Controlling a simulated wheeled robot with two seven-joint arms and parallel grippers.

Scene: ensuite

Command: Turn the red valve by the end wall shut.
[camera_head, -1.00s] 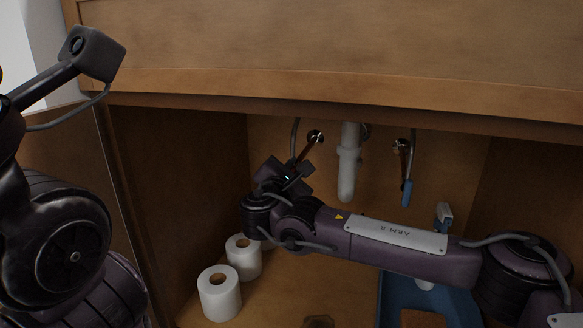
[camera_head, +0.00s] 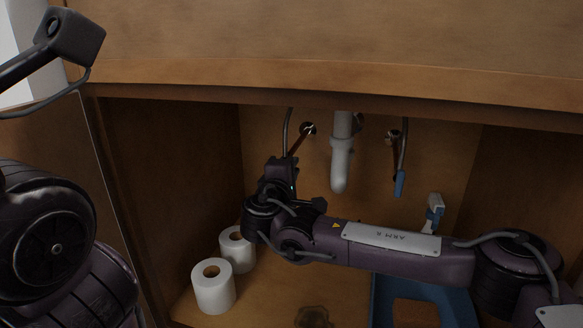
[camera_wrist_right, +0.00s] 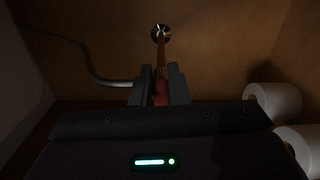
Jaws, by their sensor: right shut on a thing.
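The red valve handle (camera_wrist_right: 160,92) shows between my right gripper's fingers in the right wrist view. My right gripper (camera_wrist_right: 159,86) is shut on the handle, one finger on each side. In the head view my right gripper (camera_head: 281,164) is by the left wall fitting, and its body hides the handle. A grey hose (camera_head: 287,126) rises beside it. Part of my left arm shows at the left edge, but its gripper fingers are not seen.
A white drain pipe (camera_head: 341,160) hangs right of the valve. Further right is a blue-handled valve (camera_head: 399,183). Toilet rolls (camera_head: 213,290) stand on the cabinet floor at left. A blue bin (camera_head: 455,304) and a blue-and-white bottle (camera_head: 433,214) are at right.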

